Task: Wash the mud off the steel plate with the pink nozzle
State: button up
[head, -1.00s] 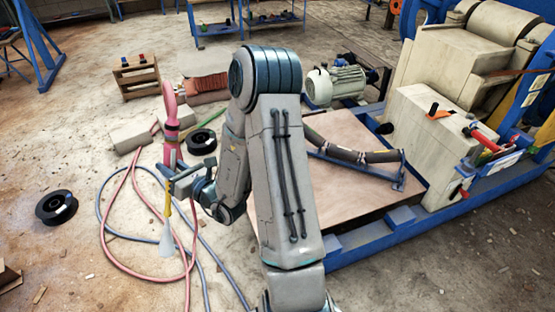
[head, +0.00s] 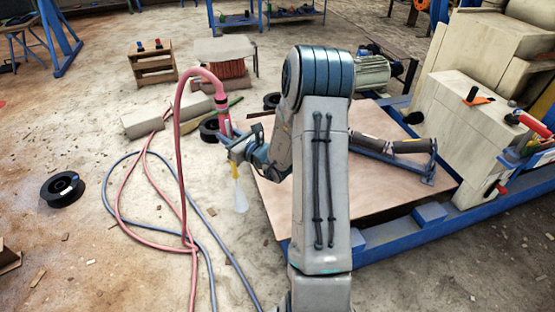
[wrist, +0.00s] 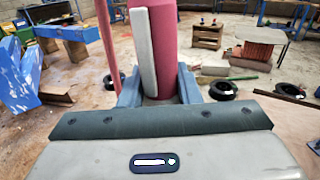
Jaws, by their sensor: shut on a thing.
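My gripper (head: 231,142) is shut on the pink nozzle (head: 222,104), held upright above the floor left of the crusher. In the wrist view the nozzle (wrist: 165,45) is a thick pink cylinder with a pale strip, between my blue-grey fingers (wrist: 158,92). A pink hose (head: 182,125) arches from its top down to the floor. Below my gripper hangs a yellow tip (head: 236,174) with a pale cone under it, perhaps spray. A brown flat sheet (head: 275,200) lies right of the nozzle, partly behind my arm. I cannot tell if it is the steel plate; no mud is clear.
Pink and blue hose loops (head: 130,165) lie on the floor at left, near a black reel (head: 62,190). Grey blocks (head: 145,120) and a wooden crate (head: 152,65) stand behind. The crusher's blue frame (head: 400,230) edges the sheet; a roller bracket (head: 390,155) lies on it.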

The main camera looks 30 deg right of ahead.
jog(key=w+d+f+n+g+h+b, duration=0.1)
jog(key=w+d+f+n+h+b, duration=0.25)
jog(key=d+f+b, duration=1.5)
jog(key=shift+s+r+p, duration=0.6)
jog(key=shift+s+r, duration=0.1)
jog(key=shift+s, duration=3.85)
jog(key=shift+w+a, duration=1.25)
jog(key=shift+a, duration=4.1)
jog(key=w+d+b, duration=0.1)
jog(key=w+d, duration=0.1)
jog(key=w, duration=0.7)
jog(key=shift+w+d, duration=0.2)
jog(key=shift+w, duration=0.15)
